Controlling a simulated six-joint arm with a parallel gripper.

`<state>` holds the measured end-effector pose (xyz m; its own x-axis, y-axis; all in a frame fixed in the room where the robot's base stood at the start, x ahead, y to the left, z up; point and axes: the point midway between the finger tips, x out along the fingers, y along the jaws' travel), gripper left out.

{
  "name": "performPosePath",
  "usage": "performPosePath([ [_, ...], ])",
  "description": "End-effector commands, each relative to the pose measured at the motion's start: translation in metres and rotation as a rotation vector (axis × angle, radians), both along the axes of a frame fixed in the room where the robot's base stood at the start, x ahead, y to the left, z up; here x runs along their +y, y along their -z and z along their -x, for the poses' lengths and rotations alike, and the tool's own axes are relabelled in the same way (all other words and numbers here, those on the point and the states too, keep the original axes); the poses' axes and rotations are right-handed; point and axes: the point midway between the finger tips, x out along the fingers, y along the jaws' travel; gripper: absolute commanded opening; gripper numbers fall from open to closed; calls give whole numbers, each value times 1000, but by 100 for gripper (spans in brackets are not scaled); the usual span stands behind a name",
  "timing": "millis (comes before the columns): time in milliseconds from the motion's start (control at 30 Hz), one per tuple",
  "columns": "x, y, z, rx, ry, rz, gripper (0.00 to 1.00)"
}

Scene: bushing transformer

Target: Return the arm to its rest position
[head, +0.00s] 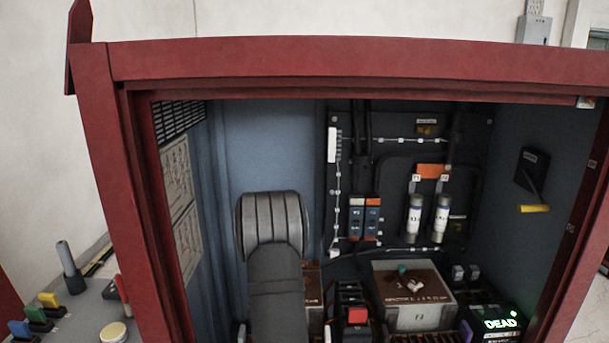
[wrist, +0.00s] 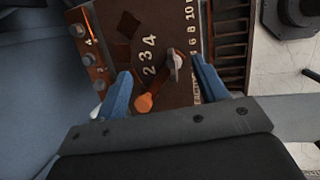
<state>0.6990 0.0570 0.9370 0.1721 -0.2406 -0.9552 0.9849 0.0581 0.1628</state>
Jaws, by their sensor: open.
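My gripper (wrist: 160,90) shows in the wrist view with its two blue fingers apart and nothing held between them. Beyond the fingers is a brown panel (wrist: 122,20) with stamped numbers and a small pivoting lever with an orange tip (wrist: 143,103). The lever lies between the fingers in the picture; I cannot tell how far away it is. In the head view my grey arm reaches into the red-framed cabinet (head: 330,62) at the lower middle, and it hides my gripper.
The cabinet's red frame surrounds the arm. A bench (head: 75,300) with coloured blocks stands outside at left.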

Motion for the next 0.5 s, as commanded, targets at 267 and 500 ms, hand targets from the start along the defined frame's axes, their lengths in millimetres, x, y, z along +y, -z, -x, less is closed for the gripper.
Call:
performPosePath([
  [267, 1, 11, 1, 18, -145, 41, 65],
  [500, 1, 12, 1, 20, -166, 47, 65],
])
